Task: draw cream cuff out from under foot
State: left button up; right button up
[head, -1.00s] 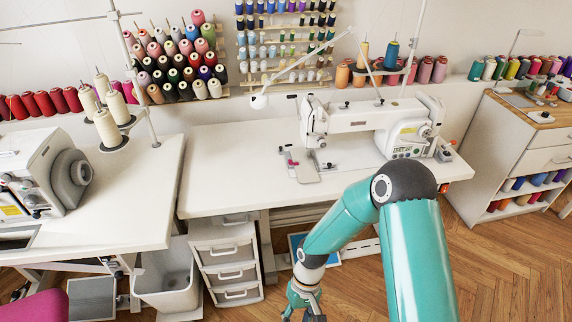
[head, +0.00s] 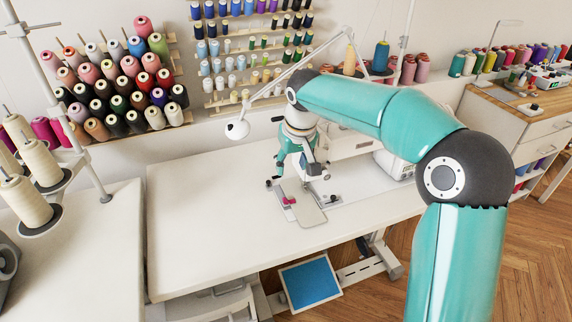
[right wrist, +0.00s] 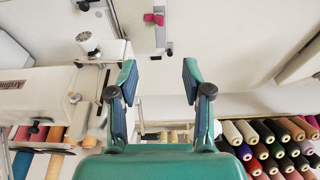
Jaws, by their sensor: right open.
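A flat cream piece with rounded corners, which looks like the cream cuff (head: 304,207), lies on the white table by the sewing machine (head: 350,143), with a small pink item (head: 289,200) at its left edge. The cuff also shows at the top of the right wrist view (right wrist: 176,24). My right gripper (head: 290,182) is over the machine's needle end, just behind the cuff, and hides the presser foot in the head view. In the right wrist view its two fingers (right wrist: 160,72) are apart with nothing between them. My left gripper is not in view.
A white lamp head (head: 237,129) on a thin arm hangs left of my right gripper. Thread racks (head: 120,80) line the wall. The left part of the white table (head: 200,220) is clear. A blue-topped pedal (head: 310,283) is below.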

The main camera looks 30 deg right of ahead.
send_near(286, 199)
jog(key=x, duration=0.9)
jog(key=shift+w+d+b, duration=0.1)
jog(key=shift+b, duration=0.25)
grip_shut()
